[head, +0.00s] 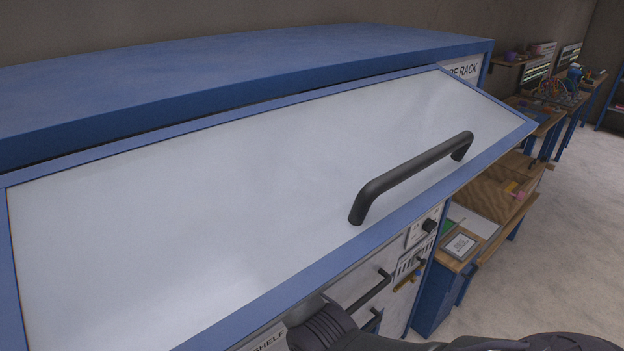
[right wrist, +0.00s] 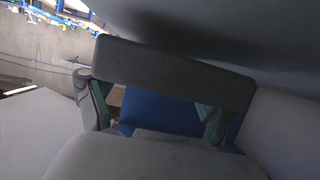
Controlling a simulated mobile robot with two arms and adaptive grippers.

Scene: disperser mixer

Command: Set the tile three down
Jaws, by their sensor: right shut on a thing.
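In the right wrist view my right gripper (right wrist: 158,112) is shut, with its green-padded fingers at the two ends of a dark grey slab (right wrist: 172,72). No number or marking shows on the slab, so I cannot tell whether it is tile three. In the head view dark parts of my right arm show along the bottom edge; the fingers and the slab cannot be made out there. My left gripper is in neither view.
A large white panel (head: 220,180) with a blue frame and black handle (head: 410,178) fills the head view and hides what lies behind it. A blue-topped rack (head: 240,75) stands behind. Right of it, a wooden bench (head: 500,205) carries a square labelled block (head: 460,246). Clear floor lies far right.

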